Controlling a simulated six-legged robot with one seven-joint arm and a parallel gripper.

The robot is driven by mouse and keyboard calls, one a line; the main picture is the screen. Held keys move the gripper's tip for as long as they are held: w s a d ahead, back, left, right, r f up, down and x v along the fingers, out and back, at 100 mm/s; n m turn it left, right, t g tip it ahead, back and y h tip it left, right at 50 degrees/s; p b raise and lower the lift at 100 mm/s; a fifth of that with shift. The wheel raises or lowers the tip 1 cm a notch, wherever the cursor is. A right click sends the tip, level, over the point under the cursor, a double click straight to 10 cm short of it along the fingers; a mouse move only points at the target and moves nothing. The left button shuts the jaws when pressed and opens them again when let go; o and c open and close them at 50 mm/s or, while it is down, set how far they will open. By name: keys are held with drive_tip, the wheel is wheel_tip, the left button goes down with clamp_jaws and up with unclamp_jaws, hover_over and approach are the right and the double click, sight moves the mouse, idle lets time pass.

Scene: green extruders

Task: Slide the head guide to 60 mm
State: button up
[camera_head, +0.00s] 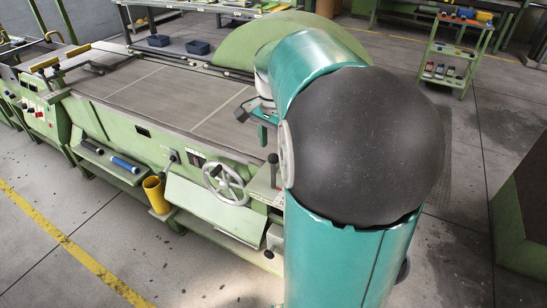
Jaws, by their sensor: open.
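A long green machine (130,128) with a grey flat bed (165,92) runs from the left to the middle. My gripper (256,116) is over the right end of the bed, partly hidden by my teal arm. Its fingers look small and apart, with nothing seen between them. A short lever with a dark knob (272,160) stands at the machine's front right corner, below my gripper and apart from it. I cannot tell for sure which part is the head guide, and no 60 mm mark can be read. My arm hides the machine's right end.
A grey handwheel (226,183) sticks out of the machine's front. A yellow cup (157,194) and a tray with a blue cylinder (125,164) are on its front side. A green shelf cart (452,58) stands at the upper right. The floor in front is clear.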

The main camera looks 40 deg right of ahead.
wheel_tip(320, 180, up, 6)
drive_tip(key=shift+r, duration=0.2)
drive_tip(key=shift+a, duration=0.1)
idle(0.4)
drive_tip(key=s+a+f+n+t, duration=0.1)
drive_tip(key=s+a+n+t, duration=0.1)
drive_tip(key=a+n, duration=0.3)
drive_tip(key=s+a+f+n+t, duration=0.1)
drive_tip(key=s+a+n, duration=0.3)
drive_tip(key=a, duration=0.7)
drive_tip(key=s+a+f+n+t, duration=0.2)
drive_tip(key=s+a+n, duration=0.2)
drive_tip(key=a+n, duration=0.3)
drive_tip(key=shift+a+f+t, duration=0.25)
drive_tip(key=shift+a+t, duration=0.05)
drive_tip(key=shift+a, duration=0.45)
